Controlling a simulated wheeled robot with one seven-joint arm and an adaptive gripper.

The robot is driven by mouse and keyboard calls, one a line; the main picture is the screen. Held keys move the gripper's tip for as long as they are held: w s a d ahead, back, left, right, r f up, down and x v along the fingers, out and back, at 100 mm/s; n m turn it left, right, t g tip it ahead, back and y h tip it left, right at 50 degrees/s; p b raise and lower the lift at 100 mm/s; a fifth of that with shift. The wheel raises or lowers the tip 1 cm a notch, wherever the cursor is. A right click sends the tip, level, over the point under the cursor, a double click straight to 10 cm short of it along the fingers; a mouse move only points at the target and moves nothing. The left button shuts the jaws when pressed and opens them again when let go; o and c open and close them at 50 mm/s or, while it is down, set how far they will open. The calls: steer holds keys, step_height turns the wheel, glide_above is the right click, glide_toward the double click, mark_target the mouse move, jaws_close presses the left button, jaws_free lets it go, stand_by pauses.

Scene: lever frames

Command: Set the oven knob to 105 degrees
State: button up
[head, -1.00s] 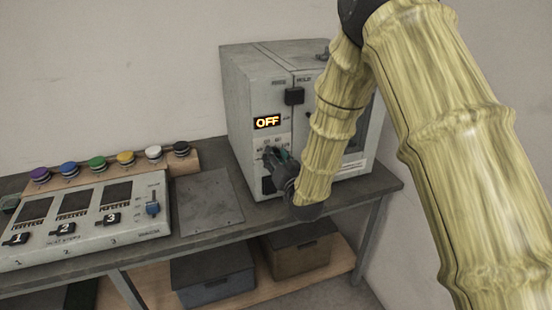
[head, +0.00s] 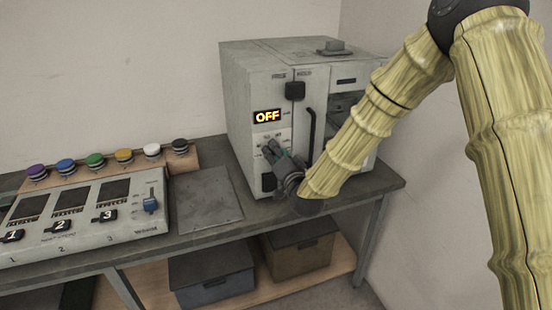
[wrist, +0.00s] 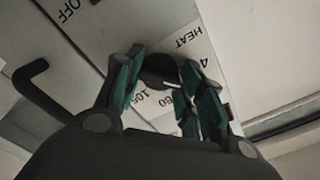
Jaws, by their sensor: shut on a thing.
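The oven (head: 250,90) is a grey box on the bench, and its display (head: 267,116) reads OFF. My gripper (head: 272,150) is at the dial panel below that display. In the wrist view, the dark round oven knob (wrist: 160,72) sits between the green-padded fingers of my gripper (wrist: 163,68), which are shut on it. A short white pointer line shows on the knob, angled toward the right finger. The dial plate (wrist: 157,103) bears HEAT, 105 and other numbers, some covered by the fingers. In the head view, my gripper hides the knob.
A dark door handle (head: 311,132) stands out just right of my gripper and also shows in the wrist view (wrist: 38,72). A control panel (head: 90,232) with several coloured buttons behind it is on the left. A flat metal plate (head: 207,205) lies between panel and oven.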

steer(key=shift+f+m+b, duration=0.1)
steer(key=shift+m+b, duration=8.6)
steer(key=shift+m, duration=2.1)
steer(key=o, duration=1)
steer(key=v, duration=1.2)
